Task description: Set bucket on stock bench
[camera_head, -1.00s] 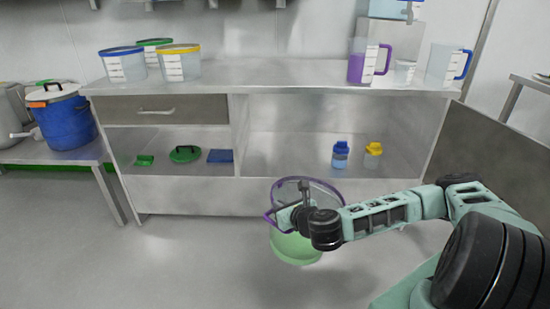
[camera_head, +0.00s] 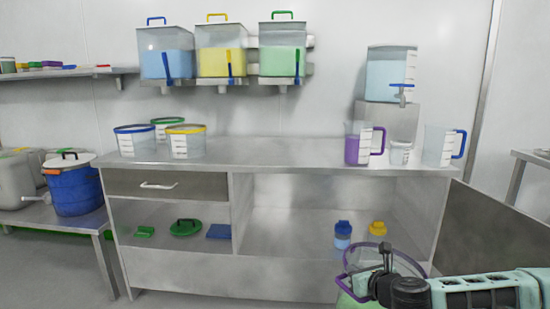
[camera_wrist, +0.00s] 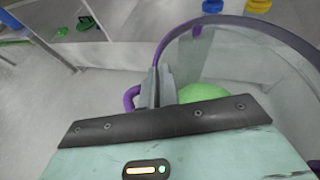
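The bucket (camera_head: 405,263) is clear with a purple rim and handle and green contents. It shows at the lower right of the head view, partly hidden by my arm and cut off below. In the wrist view the bucket (camera_wrist: 245,62) fills the upper right, with green inside.
Two blue- and yellow-rimmed buckets (camera_head: 135,140) (camera_head: 186,142) and a green-rimmed one stand left on the bench top. A purple-handled jug (camera_head: 357,147), a blue-handled jug (camera_head: 438,147) and a dispenser (camera_head: 388,72) stand right. The top's middle is clear.

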